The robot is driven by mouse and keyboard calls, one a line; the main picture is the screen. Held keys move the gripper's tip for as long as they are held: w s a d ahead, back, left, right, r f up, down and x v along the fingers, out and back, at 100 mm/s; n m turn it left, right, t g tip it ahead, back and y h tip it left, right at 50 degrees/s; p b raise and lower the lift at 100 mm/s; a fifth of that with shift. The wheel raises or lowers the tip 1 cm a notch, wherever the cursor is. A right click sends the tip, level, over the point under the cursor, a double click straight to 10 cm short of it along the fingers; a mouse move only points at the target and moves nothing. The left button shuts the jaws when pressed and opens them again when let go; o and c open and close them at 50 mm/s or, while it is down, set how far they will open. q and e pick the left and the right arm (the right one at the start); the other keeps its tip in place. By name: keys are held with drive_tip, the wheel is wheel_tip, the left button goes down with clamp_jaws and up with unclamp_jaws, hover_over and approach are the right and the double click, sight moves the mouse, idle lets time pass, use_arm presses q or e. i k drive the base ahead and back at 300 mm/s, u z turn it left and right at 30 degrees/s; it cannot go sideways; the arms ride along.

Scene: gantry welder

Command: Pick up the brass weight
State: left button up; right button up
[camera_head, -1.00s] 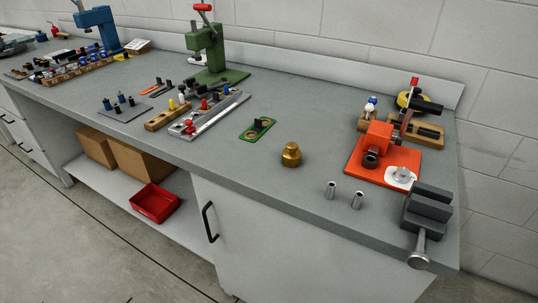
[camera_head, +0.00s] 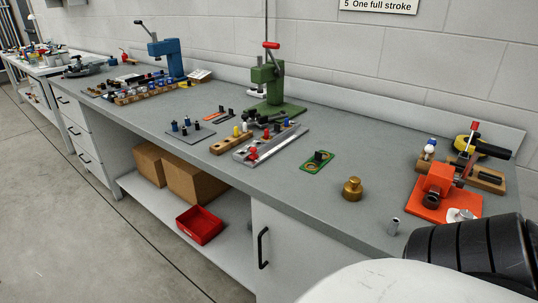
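The brass weight (camera_head: 352,190) stands upright on the grey workbench (camera_head: 330,217), close to its front edge. It is a short golden cylinder with a smaller knob on top, and nothing touches it. A black ribbed and white part of my own body fills the lower right corner, to the right of and nearer than the weight. Neither of my gripper's fingers shows in the view.
A green-framed plate (camera_head: 317,161) lies left, beside a grey rail tray (camera_head: 268,146). A green press (camera_head: 272,85) stands behind. Bench around the weight is clear.

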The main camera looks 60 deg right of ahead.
sight(352, 189)
drive_tip(key=u, duration=0.2)
drive_tip(key=i, duration=1.6)
drive_tip(key=z, duration=3.25)
